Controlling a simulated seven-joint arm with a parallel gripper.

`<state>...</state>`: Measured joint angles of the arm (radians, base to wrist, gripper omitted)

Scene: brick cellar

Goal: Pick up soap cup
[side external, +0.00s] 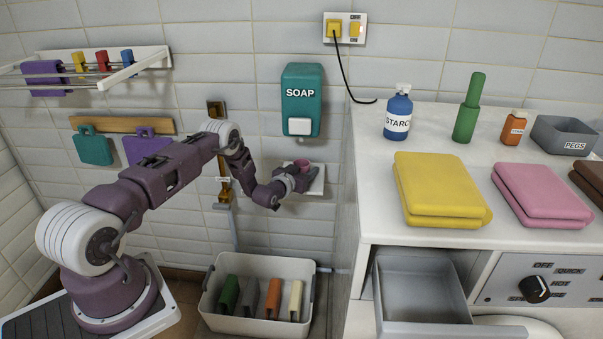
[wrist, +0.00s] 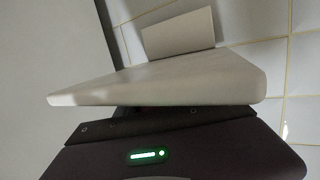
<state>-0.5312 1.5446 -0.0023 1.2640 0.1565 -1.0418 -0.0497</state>
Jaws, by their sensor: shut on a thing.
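The soap cup (side external: 301,163) is a small maroon-pink cup at the small white wall shelf (side external: 318,181), below the teal soap dispenser (side external: 303,98). My gripper (side external: 298,174) is at the cup from the left and is shut on it. The fingers hide part of the cup, and I cannot tell whether it touches the shelf. In the wrist view the pale shelf (wrist: 170,82) fills the middle, close above my gripper's dark body. The fingertips and cup are hidden there.
A white counter (side external: 377,219) with folded towels and bottles stands to the right. An open grey drawer (side external: 420,290) juts from it. A bin (side external: 232,325) with several coloured items is on the floor below my arm. A rack (side external: 110,76) hangs at upper left.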

